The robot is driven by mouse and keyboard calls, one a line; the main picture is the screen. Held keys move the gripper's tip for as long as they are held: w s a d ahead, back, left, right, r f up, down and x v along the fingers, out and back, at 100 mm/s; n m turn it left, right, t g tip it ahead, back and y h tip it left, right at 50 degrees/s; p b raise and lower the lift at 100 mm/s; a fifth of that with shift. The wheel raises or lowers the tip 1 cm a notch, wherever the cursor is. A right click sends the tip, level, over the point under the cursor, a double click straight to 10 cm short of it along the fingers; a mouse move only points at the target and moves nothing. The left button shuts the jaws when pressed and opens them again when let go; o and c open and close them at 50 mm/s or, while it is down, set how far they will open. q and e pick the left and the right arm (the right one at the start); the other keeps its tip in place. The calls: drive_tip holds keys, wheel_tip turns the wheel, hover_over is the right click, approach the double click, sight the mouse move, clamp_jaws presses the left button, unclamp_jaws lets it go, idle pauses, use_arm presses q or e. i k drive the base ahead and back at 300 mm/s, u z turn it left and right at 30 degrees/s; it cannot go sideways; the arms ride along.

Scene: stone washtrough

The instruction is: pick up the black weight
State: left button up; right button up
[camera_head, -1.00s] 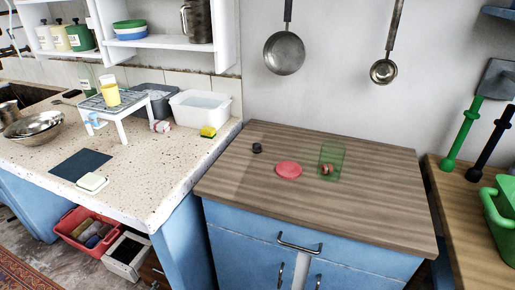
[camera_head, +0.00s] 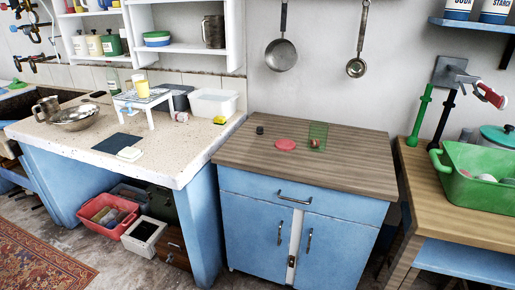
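The black weight (camera_head: 260,130) is a small dark cylinder. It stands on the left part of the wooden top (camera_head: 350,165) of the blue cabinet. A flat red disc (camera_head: 285,145) lies to its right. Further right stands a clear green container (camera_head: 318,131) with something reddish at its bottom. Neither of my grippers shows in this view.
To the left is a speckled stone counter (camera_head: 190,150) with a small white stand (camera_head: 143,103), a white tub (camera_head: 211,104) and metal bowls. To the right, a wooden table carries a green basin (camera_head: 480,185). The front of the cabinet top is clear.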

sight(260, 130)
drive_tip(key=u, duration=4.1)
drive_tip(key=i, duration=0.1)
drive_tip(key=z, duration=2.5)
drive_tip(key=i, duration=0.9)
drive_tip(key=z, duration=0.5)
drive_tip(key=i, duration=1)
drive_tip(key=z, duration=1.15)
